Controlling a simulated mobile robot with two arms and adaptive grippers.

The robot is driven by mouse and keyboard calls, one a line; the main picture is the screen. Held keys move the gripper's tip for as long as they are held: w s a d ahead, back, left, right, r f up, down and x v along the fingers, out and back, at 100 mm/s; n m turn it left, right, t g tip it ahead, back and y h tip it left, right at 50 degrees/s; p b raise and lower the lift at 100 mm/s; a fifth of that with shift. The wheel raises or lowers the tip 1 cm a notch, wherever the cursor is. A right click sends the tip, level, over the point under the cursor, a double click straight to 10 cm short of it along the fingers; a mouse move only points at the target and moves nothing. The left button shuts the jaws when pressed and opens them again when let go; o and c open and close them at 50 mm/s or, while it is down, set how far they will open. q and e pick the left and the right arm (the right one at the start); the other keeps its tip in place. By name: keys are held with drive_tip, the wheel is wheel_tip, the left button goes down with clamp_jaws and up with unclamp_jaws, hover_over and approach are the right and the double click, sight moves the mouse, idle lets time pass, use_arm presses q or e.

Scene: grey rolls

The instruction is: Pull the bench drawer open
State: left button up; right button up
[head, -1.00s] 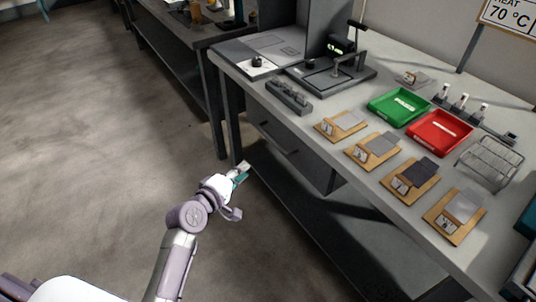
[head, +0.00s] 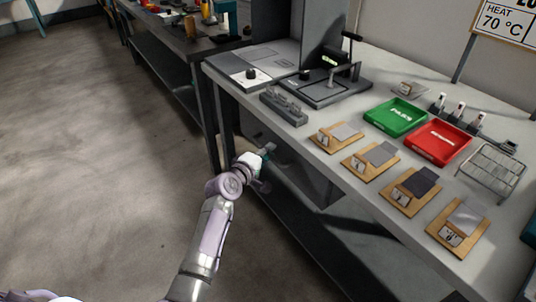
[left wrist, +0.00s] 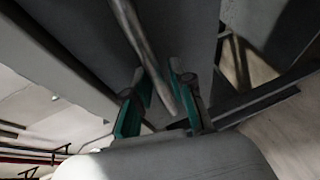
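The grey bench drawer (head: 308,176) is under the near edge of the workbench, and its front looks flush with the bench. My left gripper (head: 268,150) is at the drawer front, below the bench top, and covers part of it. In the left wrist view, the drawer's bar handle (left wrist: 143,45) runs down between the two teal fingers of my left gripper (left wrist: 160,102). The fingers stand apart with gaps beside the bar, so the gripper is open around the handle. Whether a finger touches the bar is unclear. My right gripper is in no view.
The bench top (head: 300,140) above carries a green tray (head: 395,117), a red tray (head: 437,143), several wooden boards, a wire rack (head: 492,170) and a press. A lower shelf (head: 310,235) lies beneath the drawer. The floor (head: 100,180) to the left is clear.

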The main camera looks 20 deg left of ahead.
use_arm(q)
drive_tip(key=shift+w, duration=0.1)
clamp_jaws()
idle(0.4)
